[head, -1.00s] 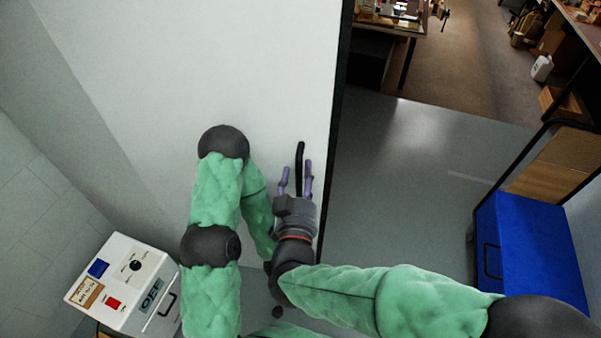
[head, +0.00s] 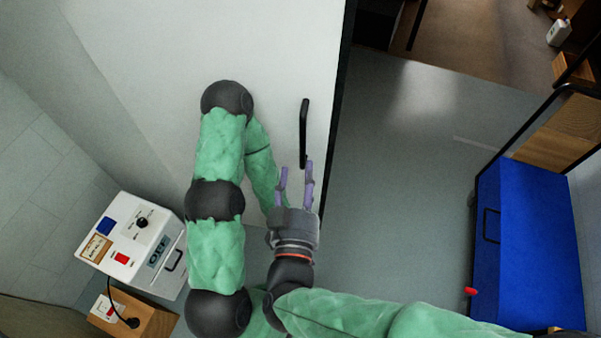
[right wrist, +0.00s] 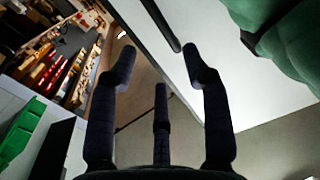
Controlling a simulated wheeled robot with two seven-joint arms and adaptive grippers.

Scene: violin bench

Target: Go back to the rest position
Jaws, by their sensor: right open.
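A white door panel (head: 180,40) with a black vertical bar handle (head: 304,130) fills the upper left of the head view. My right gripper (head: 296,168) comes from the right arm, fingers pointing up the picture, open and empty. Its fingertips appear near the handle's lower end; the handle is not between them. In the right wrist view the open fingers (right wrist: 157,55) also show, with the dark handle (right wrist: 160,22) beyond their tips. My left arm folds up and back down beside the panel; its gripper is hidden behind my right wrist and forearm.
A white control box (head: 135,245) with red and blue parts stands at lower left, beside a wooden block (head: 150,318). A blue cabinet (head: 535,240) stands at right. Grey floor (head: 400,190) is clear between door and cabinet. The right wrist view shows a cluttered workbench (right wrist: 70,60).

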